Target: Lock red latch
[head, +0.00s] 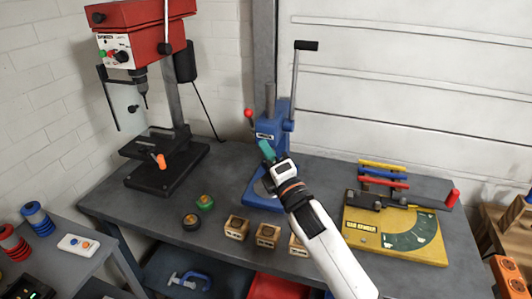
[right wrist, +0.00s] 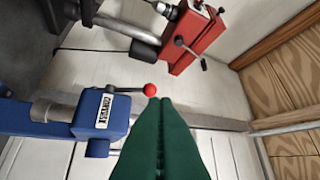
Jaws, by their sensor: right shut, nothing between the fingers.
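The blue press (head: 267,130) stands at the back of the dark workbench. Its latch is a small dark lever ending in a red ball knob (head: 248,113) at the press's upper left side. In the right wrist view the red knob (right wrist: 150,89) shows just beyond the tips of my green fingers, with its lever running left to the blue press head (right wrist: 95,117). My right gripper (head: 266,148) is shut and empty, in front of the press and below the knob. I cannot tell whether the fingertips touch the knob. My left gripper is not in view.
A red drill press (head: 140,32) stands at the left. A yellow bar bender (head: 405,235) sits at the right. A tall black-handled lever (head: 296,75) rises on the press's right.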

